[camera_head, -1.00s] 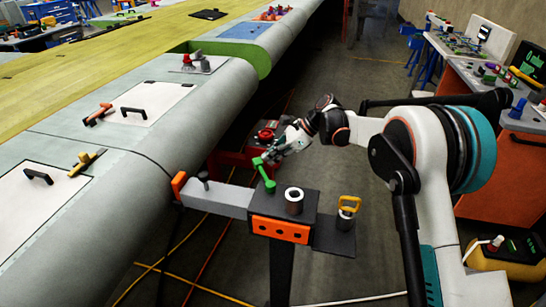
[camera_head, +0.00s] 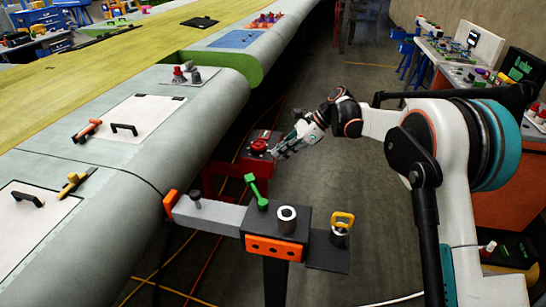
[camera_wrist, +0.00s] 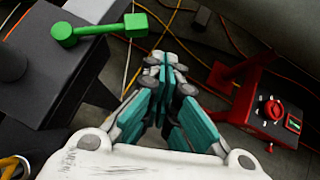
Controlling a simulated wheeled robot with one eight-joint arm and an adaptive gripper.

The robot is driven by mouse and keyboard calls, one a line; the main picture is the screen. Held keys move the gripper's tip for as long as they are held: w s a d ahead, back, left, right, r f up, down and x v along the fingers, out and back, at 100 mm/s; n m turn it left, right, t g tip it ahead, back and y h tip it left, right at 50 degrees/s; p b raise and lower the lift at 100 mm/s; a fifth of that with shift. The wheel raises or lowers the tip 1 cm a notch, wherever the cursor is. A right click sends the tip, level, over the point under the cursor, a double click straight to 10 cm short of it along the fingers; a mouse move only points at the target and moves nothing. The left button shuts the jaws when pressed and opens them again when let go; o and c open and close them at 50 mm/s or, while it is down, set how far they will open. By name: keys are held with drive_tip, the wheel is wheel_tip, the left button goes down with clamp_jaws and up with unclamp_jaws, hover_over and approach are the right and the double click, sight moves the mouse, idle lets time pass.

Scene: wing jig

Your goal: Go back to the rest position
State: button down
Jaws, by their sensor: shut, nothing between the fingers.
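My gripper (camera_head: 279,152) is shut and empty, held in the air beyond the jig stand in the head view. In the wrist view its teal fingers (camera_wrist: 166,70) are together with nothing between them. The green handle (camera_head: 256,192) stands tilted on the jig stand (camera_head: 272,222), apart from my gripper. It also shows in the wrist view at the upper left, as a green bar (camera_wrist: 100,28) on the dark block.
A red stand with a red knob (camera_head: 259,146) is close behind my gripper. The grey wing (camera_head: 120,195) runs along the left. A yellow-handled plug (camera_head: 342,222) sits at the jig's right end. A cluttered workbench (camera_head: 455,60) is at the back right.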

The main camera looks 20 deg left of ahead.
drive_tip(key=shift+w+d+r, duration=0.25)
drive_tip(key=shift+r, duration=0.1)
drive_tip(key=s+d+r+n+t+h, duration=0.1)
drive_tip(key=s+d+r+n+t, duration=0.1)
drive_tip(key=s+d+r, duration=0.45)
drive_tip(key=s+d+r+n+t+h+b, duration=0.1)
drive_tip(key=s+d+r+n+t, duration=0.15)
drive_tip(key=d, duration=0.65)
drive_tip(key=s+d+r+n+t+h, duration=0.1)
drive_tip(key=s+d+r+t, duration=0.15)
drive_tip(key=d+r, duration=0.35)
drive_tip(key=s+d+f+n+t+h, duration=0.1)
drive_tip(key=s+d+f+n, duration=0.3)
drive_tip(key=s+d, duration=0.5)
drive_tip(key=s+d+f+n+t+h+b, duration=0.1)
drive_tip(key=s+d+f+n+h, duration=0.3)
drive_tip(key=s+d, duration=0.6)
drive_tip(key=s+t, duration=0.1)
drive_tip(key=s, duration=0.2)
drive_tip(key=shift+d+t, duration=0.3)
